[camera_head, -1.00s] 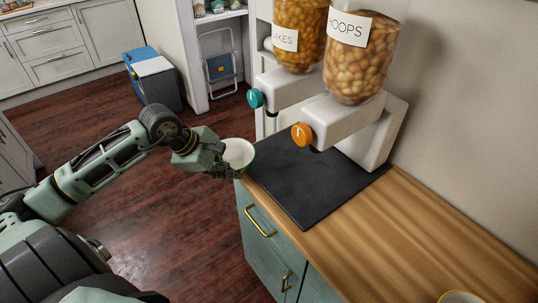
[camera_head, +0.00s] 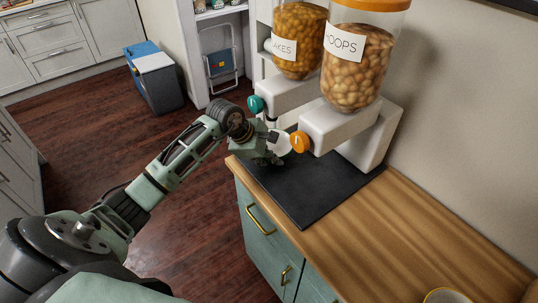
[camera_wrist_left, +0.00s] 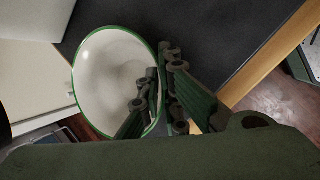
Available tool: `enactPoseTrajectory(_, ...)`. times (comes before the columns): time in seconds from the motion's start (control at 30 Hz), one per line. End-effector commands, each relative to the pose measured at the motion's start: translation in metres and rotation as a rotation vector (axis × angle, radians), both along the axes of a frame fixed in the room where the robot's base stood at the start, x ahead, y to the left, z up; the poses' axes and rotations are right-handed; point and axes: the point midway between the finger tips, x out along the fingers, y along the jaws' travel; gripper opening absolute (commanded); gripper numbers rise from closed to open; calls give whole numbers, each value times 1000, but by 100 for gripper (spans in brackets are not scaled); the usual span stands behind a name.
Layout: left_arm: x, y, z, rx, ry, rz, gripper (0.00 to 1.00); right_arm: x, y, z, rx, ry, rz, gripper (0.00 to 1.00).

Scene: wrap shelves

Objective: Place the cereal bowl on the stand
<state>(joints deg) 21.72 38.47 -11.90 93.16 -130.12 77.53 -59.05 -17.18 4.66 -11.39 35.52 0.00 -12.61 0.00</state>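In the head view only a white part of the bowl (camera_head: 284,147) shows, partly hidden by my gripper and the orange knob. My left gripper (camera_head: 268,160) is shut on the bowl's rim, one finger inside and one outside, as the left wrist view (camera_wrist_left: 160,92) shows. The bowl is over the far end of a black flat mat or stand (camera_head: 310,188) on the counter, beneath the dispensers. I cannot tell whether it touches. My right gripper is not in view.
Two cereal dispensers, one with a teal knob (camera_head: 256,105) and one with an orange knob (camera_head: 300,141), overhang the mat close to my gripper. The wooden counter (camera_head: 420,230) is clear up to a yellow-rimmed bowl (camera_head: 447,296) at the bottom edge.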

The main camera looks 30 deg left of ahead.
Motion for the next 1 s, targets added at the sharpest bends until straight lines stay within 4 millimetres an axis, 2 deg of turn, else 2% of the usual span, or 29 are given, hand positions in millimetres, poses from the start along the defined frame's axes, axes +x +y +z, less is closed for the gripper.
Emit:
enactPoseTrajectory(0.37,0,1,-5,0,-6,-1,0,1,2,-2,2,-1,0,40)
enactPoseTrajectory(0.4,0,1,-5,0,-3,0,5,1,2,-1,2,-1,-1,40)
enactPoseTrajectory(0.63,0,1,-5,0,-2,0,23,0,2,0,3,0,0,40)
enactPoseTrajectory(1.0,-1,2,0,1,-5,1,23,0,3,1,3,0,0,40)
